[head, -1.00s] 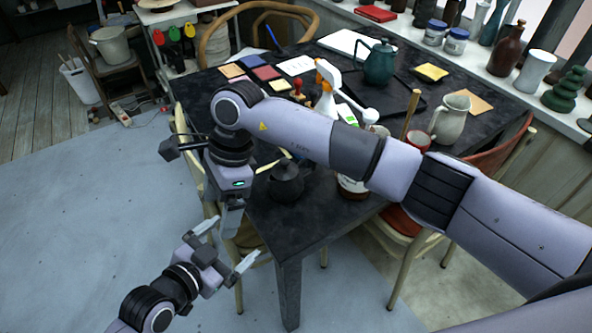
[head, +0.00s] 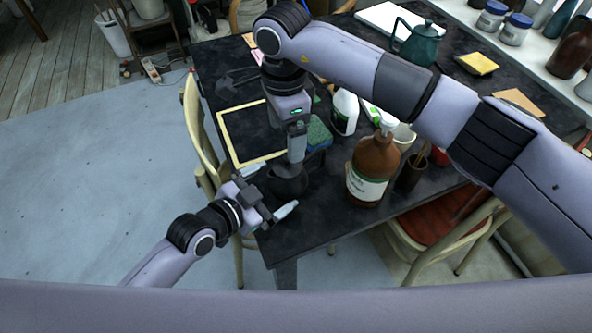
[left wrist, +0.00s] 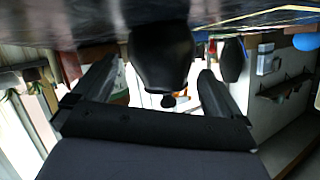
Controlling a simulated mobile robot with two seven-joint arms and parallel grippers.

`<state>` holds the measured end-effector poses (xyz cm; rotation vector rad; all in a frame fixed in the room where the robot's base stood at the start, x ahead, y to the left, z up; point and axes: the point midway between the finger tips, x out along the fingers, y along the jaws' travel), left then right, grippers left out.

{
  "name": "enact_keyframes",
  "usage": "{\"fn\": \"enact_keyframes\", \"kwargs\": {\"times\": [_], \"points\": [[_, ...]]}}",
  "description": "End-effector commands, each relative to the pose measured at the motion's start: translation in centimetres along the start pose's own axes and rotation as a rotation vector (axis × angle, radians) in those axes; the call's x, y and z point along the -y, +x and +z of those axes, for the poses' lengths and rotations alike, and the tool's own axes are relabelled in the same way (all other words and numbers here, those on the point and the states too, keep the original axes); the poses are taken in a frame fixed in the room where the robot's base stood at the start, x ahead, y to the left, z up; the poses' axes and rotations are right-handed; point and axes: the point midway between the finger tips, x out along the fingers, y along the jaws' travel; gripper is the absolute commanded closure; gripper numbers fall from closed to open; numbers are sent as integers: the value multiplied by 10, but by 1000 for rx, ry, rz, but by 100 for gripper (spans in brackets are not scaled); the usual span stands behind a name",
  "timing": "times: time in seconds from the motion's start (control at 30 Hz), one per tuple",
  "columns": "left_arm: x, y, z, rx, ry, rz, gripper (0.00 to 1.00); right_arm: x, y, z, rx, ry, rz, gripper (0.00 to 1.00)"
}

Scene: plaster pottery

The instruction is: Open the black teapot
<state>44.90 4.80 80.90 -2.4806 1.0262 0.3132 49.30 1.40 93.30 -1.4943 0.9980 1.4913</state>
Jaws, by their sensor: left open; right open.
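The black teapot (head: 286,183) stands near the front corner of the dark table, partly hidden by my right gripper in the head view. In the left wrist view, which is upside down, the teapot (left wrist: 160,55) is a dark round body with a small knob, between my open left fingers (left wrist: 155,90). In the head view my left gripper (head: 269,190) reaches in from the left, its fingers spread toward the teapot. My right gripper (head: 296,152) points down just above or behind the teapot. I cannot tell whether either gripper touches it.
A brown labelled bottle (head: 373,168) stands right of the teapot. A chair (head: 200,130) stands at the table's left edge.

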Motion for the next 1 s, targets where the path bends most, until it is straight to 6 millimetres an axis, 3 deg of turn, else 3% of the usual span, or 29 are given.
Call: {"fn": "enact_keyframes", "kwargs": {"times": [0.2,0.4,0.8,1.0], "points": [[0,29,-1,-1,0,-1,0,0,0,0,1,0,0,13],[0,44,0,-1,0,0,0,0,0,0,2,0,0,13],[0,49,0,0,1,0,0,0,0,0,2,0,0,13],[0,49,0,0,1,0,61,0,0,0,2,0,0,16]]}}
